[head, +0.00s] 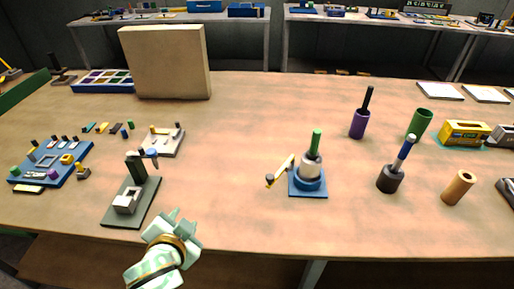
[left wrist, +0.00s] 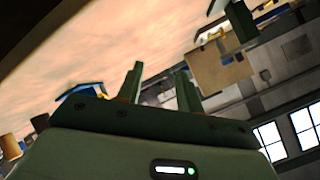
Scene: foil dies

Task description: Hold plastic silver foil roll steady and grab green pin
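A yellow crank arm (head: 284,168) sticks out to the left of the holder. My left gripper (head: 176,216) is near the table's front edge, left of the roll and well apart from it. In the left wrist view its two fingers (left wrist: 160,70) are spread with nothing between them. My right gripper is not in view.
A dark green fixture (head: 117,214) stands just left of my left gripper, and a blue board with small parts (head: 27,178) is further left. A dark cup with a blue-handled tool (head: 390,181), a purple holder (head: 358,125) and a tan tube (head: 458,187) stand right. The table between gripper and roll is clear.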

